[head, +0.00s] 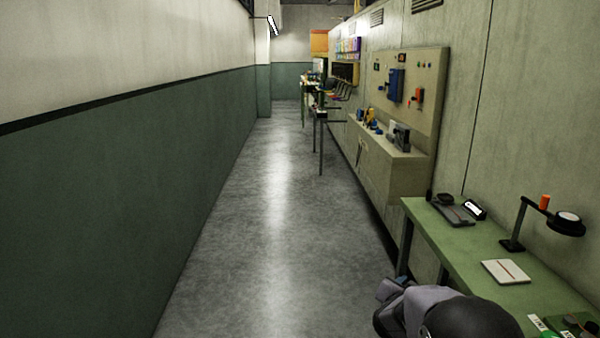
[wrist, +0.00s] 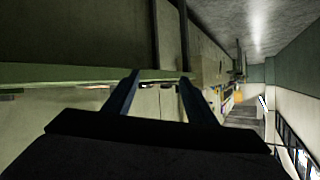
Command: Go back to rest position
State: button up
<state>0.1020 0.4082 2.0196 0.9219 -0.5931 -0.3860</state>
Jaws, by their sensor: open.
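My gripper (wrist: 158,88) shows in the wrist view with its two fingers apart and nothing between them. Behind the gap the edge of the green table (wrist: 60,73) and the pale wall show, with no contact that I can see. In the head view my arm is folded low at the bottom right, beside the green table (head: 437,226); the fingers cannot be made out there.
A lamp (head: 566,222), a white notebook (head: 506,271) and a dark device (head: 456,212) stand on the green table. A beige workbench (head: 385,165) with a pegboard (head: 425,85) stands farther along the right wall. The grey aisle floor (head: 262,220) is clear.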

jog(key=s+a+f+n+g+y, duration=0.2)
jog(key=s+a+f+n+y, duration=0.15)
jog(key=s+a, duration=0.35)
jog(key=s+a+f+n+g+y, duration=0.2)
jog(key=s+a+f+n+y, duration=0.15)
jog(key=s+a, duration=0.4)
jog(key=s+a+f+n+g+y, duration=0.1)
jog(key=s+a+f+g, duration=0.15)
jog(key=s, duration=0.55)
jog(key=s+a+f+n+g, duration=0.1)
jog(key=s+g, duration=0.2)
jog(key=s, duration=0.6)
notch_tip(320, 180, up, 20)
jog(key=s+d+g+p, duration=0.1)
jog(key=s+p, duration=0.2)
jog(key=p, duration=1.8)
notch_tip(320, 180, down, 14)
jog(key=b, duration=1.4)
jog(key=shift+w+r+n, duration=0.2)
jog(key=shift+r+n, duration=0.05)
jog(key=shift+n, duration=0.05)
